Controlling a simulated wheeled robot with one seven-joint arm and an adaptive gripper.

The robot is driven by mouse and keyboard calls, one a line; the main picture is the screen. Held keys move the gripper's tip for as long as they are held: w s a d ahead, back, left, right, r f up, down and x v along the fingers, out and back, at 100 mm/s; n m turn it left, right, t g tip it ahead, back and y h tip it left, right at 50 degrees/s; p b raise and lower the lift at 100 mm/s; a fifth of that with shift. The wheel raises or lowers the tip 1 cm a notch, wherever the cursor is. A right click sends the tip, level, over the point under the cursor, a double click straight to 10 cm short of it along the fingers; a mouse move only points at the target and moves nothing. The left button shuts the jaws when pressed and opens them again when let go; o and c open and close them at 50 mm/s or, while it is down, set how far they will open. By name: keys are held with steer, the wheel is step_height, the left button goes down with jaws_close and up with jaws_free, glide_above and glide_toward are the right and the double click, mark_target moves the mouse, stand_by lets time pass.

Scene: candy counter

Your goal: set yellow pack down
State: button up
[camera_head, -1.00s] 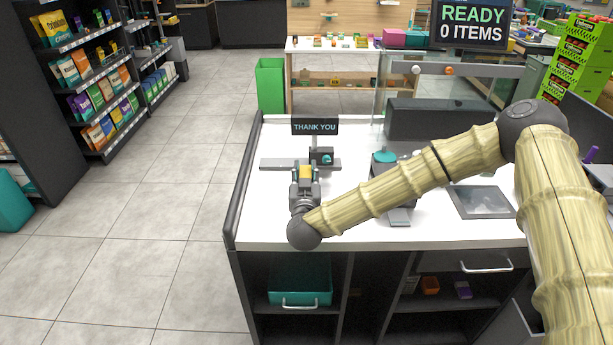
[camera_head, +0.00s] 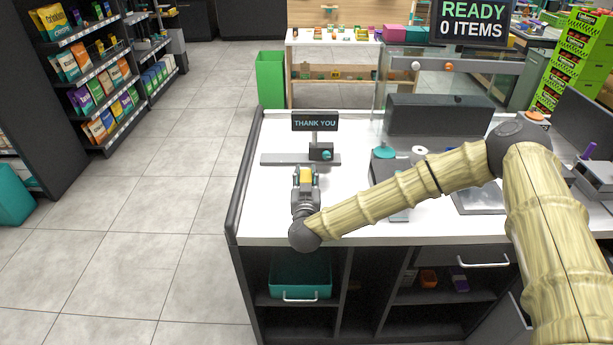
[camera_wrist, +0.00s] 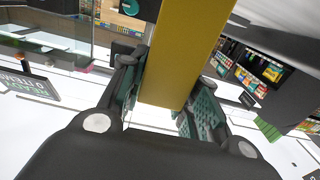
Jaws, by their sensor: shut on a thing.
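The yellow pack (camera_head: 306,173) is upright between the fingers of my gripper (camera_head: 305,179), over the left part of the white counter (camera_head: 268,205). In the wrist view the yellow pack (camera_wrist: 182,55) is a tall flat-sided block rising out of the top of the frame, with a teal-padded finger on each side of it. My gripper (camera_wrist: 165,105) is shut on it. The fingers hide part of the pack in the head view. I cannot tell whether its lower end touches the counter.
A "THANK YOU" sign (camera_head: 315,122) on a grey base stands just behind my gripper. A card-reader-like device (camera_head: 385,170) and a dark screen (camera_head: 480,200) are to the right, partly behind my arm. The counter's left side and front strip are clear.

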steer(key=o, duration=1.1)
steer(key=shift+f, duration=0.1)
steer(key=shift+o, duration=0.2)
